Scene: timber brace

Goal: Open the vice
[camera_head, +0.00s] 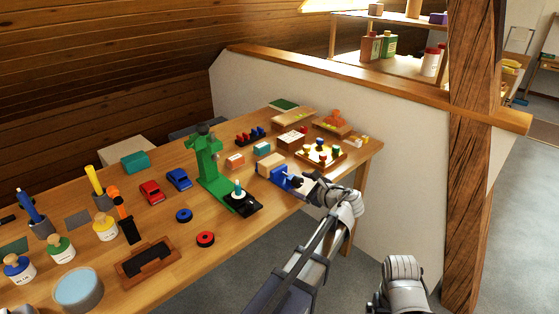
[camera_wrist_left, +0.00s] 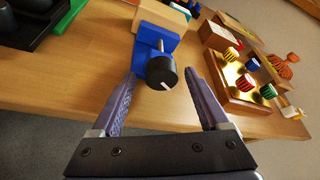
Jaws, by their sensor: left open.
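The blue vice (camera_head: 283,175) stands near the front right edge of the workbench, with a pale wooden block (camera_head: 269,162) against its far side. In the left wrist view the blue body of the vice (camera_wrist_left: 152,45) carries a black round knob (camera_wrist_left: 162,72) with a white mark, facing me. My left gripper (camera_head: 308,186) is open, its two fingers on either side of the knob and apart from it in the left wrist view (camera_wrist_left: 160,92). Part of my right arm shows at the bottom of the head view; its fingertips do not show.
A green press (camera_head: 208,160) stands left of the vice. A wooden tray with coloured knobs (camera_head: 320,156) lies to its right. Free floor lies in front of the bench; a timber post (camera_head: 468,160) stands right.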

